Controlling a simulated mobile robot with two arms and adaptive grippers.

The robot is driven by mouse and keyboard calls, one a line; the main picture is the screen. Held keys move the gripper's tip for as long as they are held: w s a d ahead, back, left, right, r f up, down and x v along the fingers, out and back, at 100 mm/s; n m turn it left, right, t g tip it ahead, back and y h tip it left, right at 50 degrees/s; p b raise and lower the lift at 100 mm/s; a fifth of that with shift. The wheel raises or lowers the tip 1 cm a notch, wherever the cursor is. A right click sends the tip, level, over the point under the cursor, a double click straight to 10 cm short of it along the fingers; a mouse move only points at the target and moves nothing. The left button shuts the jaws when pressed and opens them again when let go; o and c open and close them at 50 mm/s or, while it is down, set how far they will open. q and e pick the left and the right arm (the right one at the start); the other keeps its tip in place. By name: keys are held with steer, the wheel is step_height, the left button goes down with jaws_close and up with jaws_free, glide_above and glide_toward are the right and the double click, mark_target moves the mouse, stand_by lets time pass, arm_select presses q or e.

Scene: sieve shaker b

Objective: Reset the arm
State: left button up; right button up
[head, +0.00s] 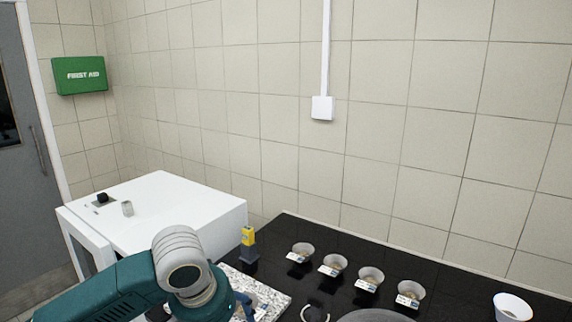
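One of my arms, teal with a grey joint, comes in from the lower left and reaches over the near edge of the counter. No gripper fingers can be made out on it, as its far end is hidden or below the frame. My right arm and gripper do not show.
A black counter (440,279) holds several small labelled bowls in a row, a white bowl (513,306) at right and a speckled slab (270,292). A yellow-and-blue item (248,240) stands behind the slab. A white cabinet (185,195) stands left, below a green first aid box (80,75).

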arm_select(q)
steer(key=s+d+f+m+h, duration=0.1)
steer(key=s+d+f+h, duration=0.1)
steer(key=s+d+f, duration=0.3)
steer(key=s+d+f+h, duration=0.1)
steer(key=s+d+f, duration=0.15)
steer(key=f, duration=0.35)
steer(key=s+a+f+n+y, duration=0.2)
steer(key=s+a+f, duration=0.3)
steer(key=s+a, duration=0.3)
steer(key=s+a+f+n+y, duration=0.15)
steer(key=s+a+f, duration=0.25)
steer(key=s+a, duration=0.4)
step_height(320, 180, down, 30)
steer(key=s+g+b, duration=0.1)
steer(key=s+b, duration=0.1)
steer(key=b, duration=0.1)
steer(key=s+a+f+g+b, duration=0.1)
steer(key=s+a+f, duration=0.2)
steer(key=s+f, duration=1.4)
steer(key=shift+f+m+y, duration=0.2)
steer(key=shift+m+y, duration=0.15)
steer(key=shift+m, duration=0.1)
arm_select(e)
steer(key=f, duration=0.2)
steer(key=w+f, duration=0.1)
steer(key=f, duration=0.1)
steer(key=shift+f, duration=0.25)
